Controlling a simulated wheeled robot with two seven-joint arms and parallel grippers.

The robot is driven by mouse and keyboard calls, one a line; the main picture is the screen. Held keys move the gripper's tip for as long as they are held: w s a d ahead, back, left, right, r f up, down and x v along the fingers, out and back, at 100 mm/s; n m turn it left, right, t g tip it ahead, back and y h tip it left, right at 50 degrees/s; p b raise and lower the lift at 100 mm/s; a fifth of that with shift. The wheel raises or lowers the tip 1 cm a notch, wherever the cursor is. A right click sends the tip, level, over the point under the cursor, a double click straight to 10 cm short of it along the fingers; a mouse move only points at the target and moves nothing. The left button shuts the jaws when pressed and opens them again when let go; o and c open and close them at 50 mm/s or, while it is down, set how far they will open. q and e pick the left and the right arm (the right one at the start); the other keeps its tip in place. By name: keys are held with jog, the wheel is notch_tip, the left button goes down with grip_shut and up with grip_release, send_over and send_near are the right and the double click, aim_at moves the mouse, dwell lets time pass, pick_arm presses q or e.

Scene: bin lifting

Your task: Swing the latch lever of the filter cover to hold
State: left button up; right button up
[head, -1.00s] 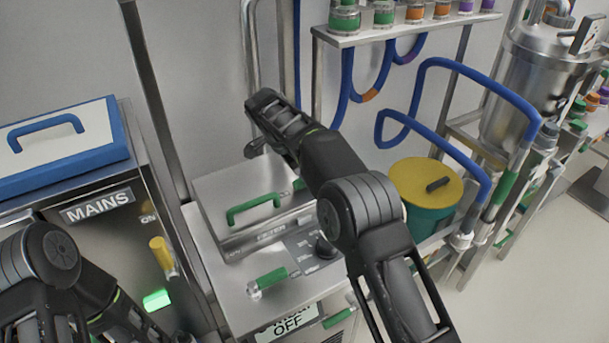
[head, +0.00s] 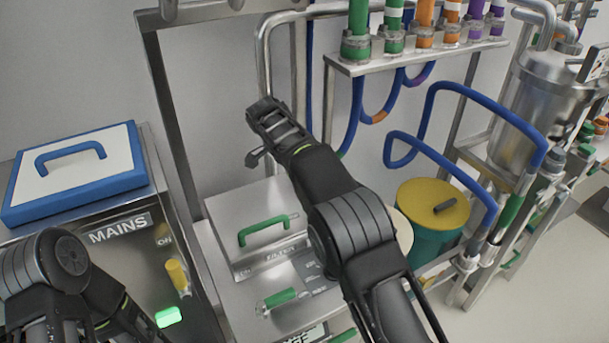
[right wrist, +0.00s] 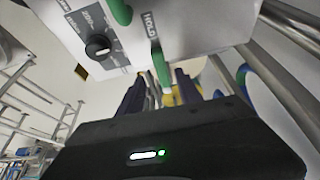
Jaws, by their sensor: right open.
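The filter cover is a steel box lid (head: 225,212) with a green handle (head: 262,231) on top, left of my right arm in the head view. In the right wrist view, the green latch lever (right wrist: 158,65) stands beside the HOLD label (right wrist: 149,24) on the steel face. My right gripper (right wrist: 160,92) is open, and the lever appears between its two dark fingers; I cannot tell whether they touch it. In the head view my right gripper (head: 275,125) is above the back of the cover, and my arm hides the lever. My left gripper's fingertips are cut off at bottom left.
A black knob (right wrist: 98,46) is on the panel beside the cover. A second green lever (head: 280,298) is on the front bench. A MAINS box (head: 118,228) with a yellow lever (head: 178,276) stands left. A teal drum (head: 432,230) and blue hoses (head: 430,110) are right.

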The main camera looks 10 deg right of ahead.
jog(key=shift+v, duration=1)
jog(key=shift+w, duration=0.1)
